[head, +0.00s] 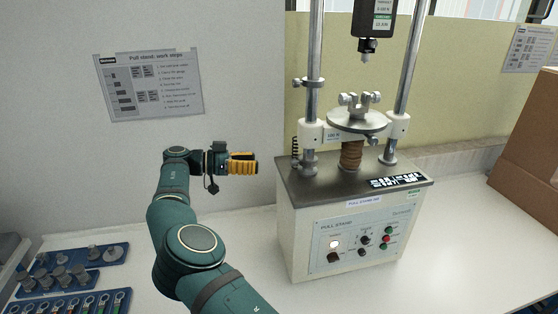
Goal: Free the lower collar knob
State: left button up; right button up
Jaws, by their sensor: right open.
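The pull stand (352,235) stands on the bench at centre right, with two upright steel columns. A collar (309,83) with a small side knob (297,82) sits high on the left column. A lower collar (309,160) sits near the column's foot, below the white crosshead (311,134); its knob is too small to make out clearly. A dark coil (296,149) hangs beside it. My right gripper (252,163), with yellow-orange finger pads, is open and empty. It points right, left of the column and apart from the stand. My left gripper is not in view.
A round metal plate with a clamp (356,120) sits between the columns, above a brown bellows (351,155). A gauge (374,20) hangs above. Blue trays of parts (75,270) lie at bottom left. A cardboard box (525,145) is at right.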

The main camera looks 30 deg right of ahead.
aim_at(294, 162)
notch_tip(294, 162, up, 4)
jog(key=a+m+t+y+p, duration=0.1)
jog(key=m+t+y+p, duration=0.1)
jog(key=m+y, duration=0.1)
jog(key=x, duration=1.3)
jog(key=shift+d+r, duration=0.15)
jog(key=shift+d, duration=0.1)
grip_shut()
